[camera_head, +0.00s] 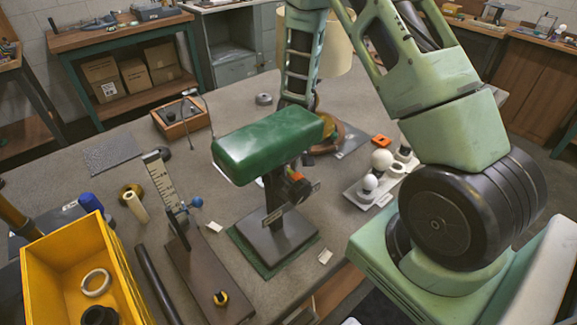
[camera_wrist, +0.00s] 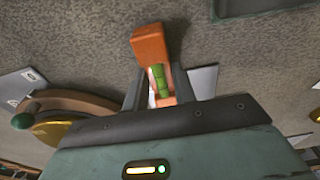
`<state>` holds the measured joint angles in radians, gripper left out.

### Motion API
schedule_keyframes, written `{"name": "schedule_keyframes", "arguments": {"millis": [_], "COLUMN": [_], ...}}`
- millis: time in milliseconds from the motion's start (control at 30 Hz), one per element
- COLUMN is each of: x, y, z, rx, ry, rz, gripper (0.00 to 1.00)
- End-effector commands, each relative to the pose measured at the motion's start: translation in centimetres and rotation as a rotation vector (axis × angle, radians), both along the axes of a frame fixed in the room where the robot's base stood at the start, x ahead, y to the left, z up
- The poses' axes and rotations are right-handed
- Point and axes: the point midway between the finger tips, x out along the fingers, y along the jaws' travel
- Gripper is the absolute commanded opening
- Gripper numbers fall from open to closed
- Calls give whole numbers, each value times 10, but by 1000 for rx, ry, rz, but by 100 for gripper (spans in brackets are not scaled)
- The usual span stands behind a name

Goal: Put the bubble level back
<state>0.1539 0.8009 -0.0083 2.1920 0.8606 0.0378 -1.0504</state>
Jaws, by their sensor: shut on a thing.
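The bubble level (camera_wrist: 151,45) shows in the wrist view as an orange block with a green vial. Its lower end is between the two fingers of my gripper (camera_wrist: 157,88), which is shut on it, and its upper end sticks out past the fingertips. The grey speckled bench top lies beyond it; I cannot tell the gap. In the head view my arm reaches down behind a glossy green block-shaped shade (camera_head: 268,142), and my gripper and the level cannot be made out clearly there.
The shade tops a dark stand (camera_head: 275,240). A yellow bin (camera_head: 60,255) and a brown base with an upright scale (camera_head: 205,285) are left. A white tray with bulbs (camera_head: 372,190) and a small orange item (camera_head: 381,140) are right. Free bench shows behind the wooden box (camera_head: 182,118).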

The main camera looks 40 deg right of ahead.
Motion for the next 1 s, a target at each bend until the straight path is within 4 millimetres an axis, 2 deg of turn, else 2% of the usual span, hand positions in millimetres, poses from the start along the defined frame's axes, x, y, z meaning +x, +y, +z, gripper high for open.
{"name": "schedule_keyframes", "arguments": {"millis": [467, 500, 533, 567, 833, 1000], "x": [0, 0, 0, 0, 0, 1], "y": [0, 0, 0, 0, 0, 0], "z": [-9, -7, -7, -7, -6, 7], "rx": [0, 0, 0, 0, 0, -1], "ry": [-1, -1, -1, -1, -1, -3], "rz": [0, 0, 0, 0, 1, 3], "gripper": [0, 38, 46, 49, 49, 49]}}
